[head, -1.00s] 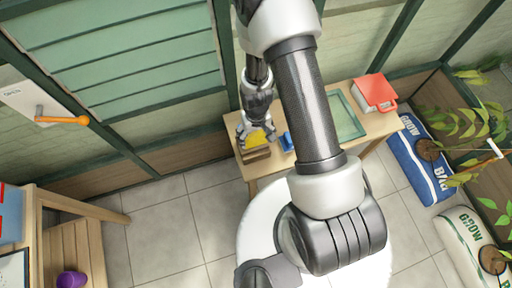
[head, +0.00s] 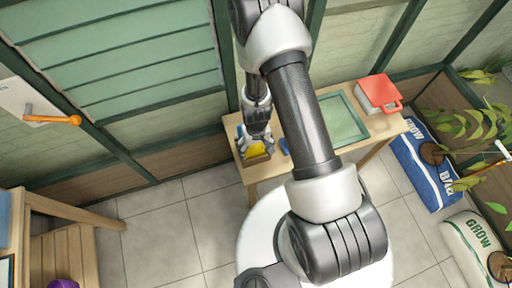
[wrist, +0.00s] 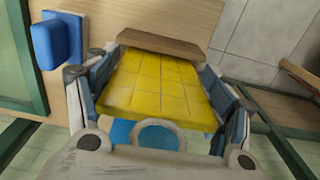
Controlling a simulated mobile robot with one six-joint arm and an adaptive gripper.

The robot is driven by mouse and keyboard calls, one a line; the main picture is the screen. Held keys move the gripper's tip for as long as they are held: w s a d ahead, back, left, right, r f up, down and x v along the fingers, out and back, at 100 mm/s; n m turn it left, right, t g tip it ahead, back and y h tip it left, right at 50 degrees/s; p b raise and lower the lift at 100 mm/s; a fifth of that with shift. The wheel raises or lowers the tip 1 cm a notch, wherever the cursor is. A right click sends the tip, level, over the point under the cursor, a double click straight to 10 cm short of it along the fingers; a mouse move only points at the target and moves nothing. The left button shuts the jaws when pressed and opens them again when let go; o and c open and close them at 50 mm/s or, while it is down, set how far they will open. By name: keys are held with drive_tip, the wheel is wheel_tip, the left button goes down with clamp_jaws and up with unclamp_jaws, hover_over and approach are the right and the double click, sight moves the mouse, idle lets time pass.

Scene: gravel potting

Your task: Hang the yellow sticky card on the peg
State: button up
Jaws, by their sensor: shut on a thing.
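The yellow sticky card (wrist: 160,85), marked with a grid, lies between the fingers of my gripper (wrist: 160,90) in the wrist view. The fingers are shut on its two side edges. In the head view the card (head: 255,149) is a small yellow patch under my gripper (head: 256,143), low over the left end of the wooden table. A brown wooden block (wrist: 172,43) is just past the card's far edge. An orange bar (head: 52,120) on a grey mount sticks out at the left wall; I cannot tell whether it is the peg.
A blue block (wrist: 56,42) is beside my gripper on the table. Grow bags (head: 428,170) and plants stand at the right. A wooden bench (head: 65,240) is at the left; tiled floor between is open.

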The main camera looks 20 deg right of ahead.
drive_tip(key=shift+f, duration=0.25)
drive_tip(key=o, duration=0.9)
drive_tip(key=shift+r, duration=0.1)
drive_tip(key=shift+c, duration=0.2)
